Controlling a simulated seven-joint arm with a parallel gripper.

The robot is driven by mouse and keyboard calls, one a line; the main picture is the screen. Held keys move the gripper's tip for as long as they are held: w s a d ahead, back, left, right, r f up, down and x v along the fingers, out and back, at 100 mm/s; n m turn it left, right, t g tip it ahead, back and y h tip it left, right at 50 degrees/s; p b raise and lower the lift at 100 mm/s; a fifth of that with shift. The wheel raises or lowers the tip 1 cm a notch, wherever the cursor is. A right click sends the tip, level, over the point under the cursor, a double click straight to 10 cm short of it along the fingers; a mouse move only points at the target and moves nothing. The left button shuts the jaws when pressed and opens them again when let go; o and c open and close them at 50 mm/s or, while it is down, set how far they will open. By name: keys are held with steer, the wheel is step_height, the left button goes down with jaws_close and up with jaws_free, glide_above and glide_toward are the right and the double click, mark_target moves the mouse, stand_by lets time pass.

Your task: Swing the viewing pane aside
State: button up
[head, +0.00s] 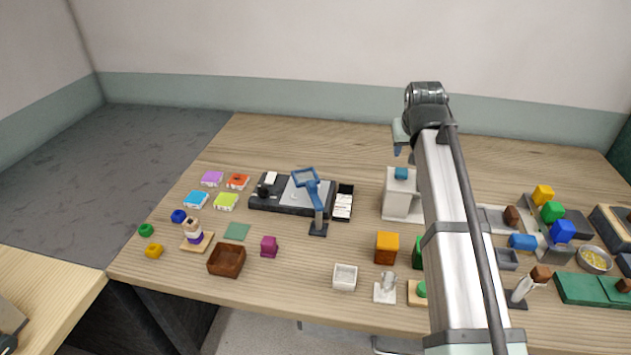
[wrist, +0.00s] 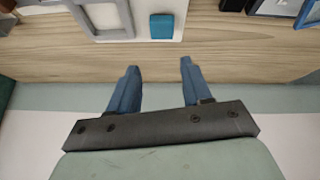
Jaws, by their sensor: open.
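The viewing pane (head: 305,177) is a blue-framed pane on a blue arm. The arm is carried by a grey post on a dark foot (head: 318,230). A blue edge (wrist: 308,13) at the top right of the wrist view may be the pane's frame. My gripper (wrist: 158,66) is open and empty, with two blue fingers apart. It is above the back of the table, to the right of the pane. The head view shows it only partly, behind my arm.
A white stand (head: 397,205) with a teal block (head: 401,173) is near my gripper. A white card holder (head: 343,203) stands right of the device. Several blocks and boxes crowd the right side. The table behind the device is clear.

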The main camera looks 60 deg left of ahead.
mark_target(312, 183)
steer(key=s+a+r+n+g, duration=0.15)
steer(key=s+a, duration=0.25)
steer(key=s, duration=0.7)
steer(key=s+a+r+n+g, duration=0.15)
steer(key=s+a, duration=0.25)
steer(key=s, duration=0.7)
steer(key=shift+n, duration=0.3)
steer(key=x, duration=1.4)
steer(key=shift+s+d, duration=0.1)
steer(key=shift+c, duration=0.5)
steer(key=shift+r, duration=0.1)
jaws_close()
